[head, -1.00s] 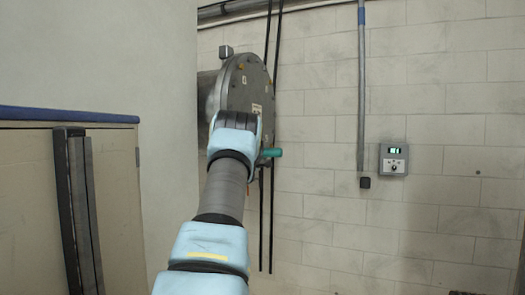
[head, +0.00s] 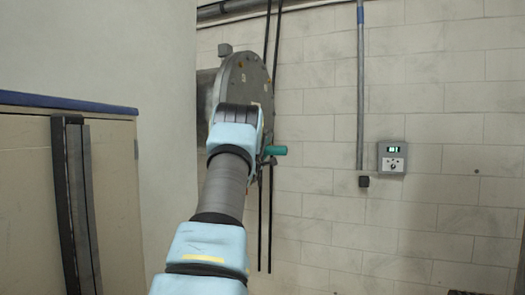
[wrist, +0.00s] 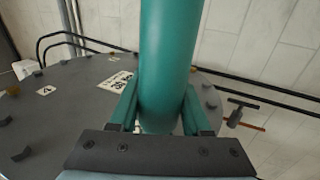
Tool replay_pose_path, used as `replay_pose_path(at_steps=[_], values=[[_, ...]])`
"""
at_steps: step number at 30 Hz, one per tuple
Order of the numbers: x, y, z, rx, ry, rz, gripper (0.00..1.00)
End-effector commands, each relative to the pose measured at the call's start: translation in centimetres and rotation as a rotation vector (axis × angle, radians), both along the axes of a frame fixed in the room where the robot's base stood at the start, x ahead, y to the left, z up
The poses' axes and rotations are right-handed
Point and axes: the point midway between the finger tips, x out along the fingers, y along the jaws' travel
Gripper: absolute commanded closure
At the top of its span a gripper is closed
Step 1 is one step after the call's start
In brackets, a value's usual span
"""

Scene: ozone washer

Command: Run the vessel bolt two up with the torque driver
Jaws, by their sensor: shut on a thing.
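The torque driver is a teal cylinder (wrist: 168,60) that fills the middle of the wrist view. My gripper (wrist: 160,108) is shut on it, one finger on each side. In the head view its teal end (head: 276,150) sticks out right of my wrist. The vessel's round grey end plate (wrist: 75,105) lies behind the driver, with dark bolts (wrist: 21,154) around its rim and small white number tags. One tag reads 4 (wrist: 46,90). I cannot tell which bolt is number two, and the driver's working tip is hidden. In the head view my arm covers the plate's lower part (head: 245,85).
A T-handled fitting (wrist: 240,110) stands near the plate's right rim. Dark vertical pipes (head: 270,215) run beside the vessel. A grey control box (head: 391,157) hangs on the block wall at right. A beige cabinet (head: 110,190) stands at left.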

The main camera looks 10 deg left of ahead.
Motion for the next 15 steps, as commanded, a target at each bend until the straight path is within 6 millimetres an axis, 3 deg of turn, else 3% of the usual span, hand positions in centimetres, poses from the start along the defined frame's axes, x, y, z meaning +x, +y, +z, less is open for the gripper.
replay_pose_path(at_steps=[15], values=[[-0.7,-2.6,0.1,-0.001,-0.004,-0.003,1.00]])
